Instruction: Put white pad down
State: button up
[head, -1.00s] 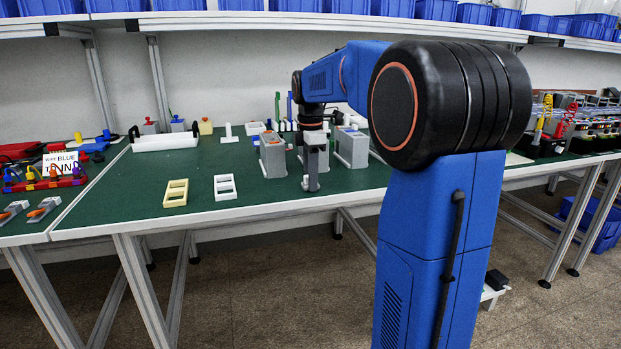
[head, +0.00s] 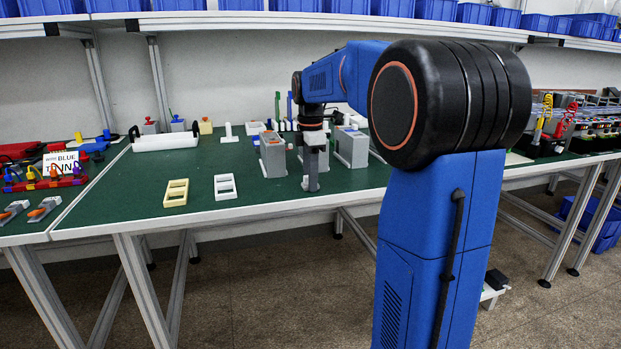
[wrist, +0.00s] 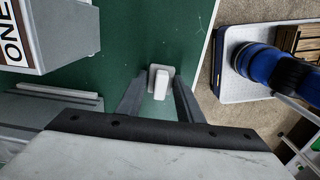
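A white pad (wrist: 161,82) with a square base and an upright stem shows in the wrist view, standing on the green table. My gripper (wrist: 160,90) has its two dark fingers apart, one on each side of the pad, with a visible gap between the stem and each finger. In the head view my gripper (head: 311,186) points straight down close to the table top. The pad under it cannot be made out there.
The green table (head: 250,205) has free room at its front. A yellow frame (head: 176,192) and a white frame (head: 225,187) lie left of my gripper. Grey boxes (head: 272,155) and (head: 351,148) stand close behind it. A similar white piece (head: 228,133) stands further back.

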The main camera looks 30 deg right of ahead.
notch_tip(320, 180, up, 12)
jog(key=shift+r, duration=0.15)
dwell(0.3)
jog(key=shift+s+a, duration=0.1)
jog(key=shift+s, duration=0.05)
jog(key=s+a+f+m+t, duration=0.1)
jog(key=s+a+f+m, duration=0.35)
jog(key=s, duration=0.35)
jog(key=s+a+f+m+t, duration=0.1)
jog(key=s+a+f+m, duration=0.25)
jog(key=s+a, duration=0.35)
jog(key=s+a+f+m+t, duration=0.2)
jog(key=s+a+f+m, duration=0.2)
jog(key=s+f, duration=1.1)
jog(key=f+m, duration=0.1)
jog(key=m, duration=0.1)
jog(key=shift+f+m+t, duration=0.3)
jog(key=shift+m, duration=0.1)
jog(key=shift+o, duration=0.5)
jog(key=shift+r, duration=0.1)
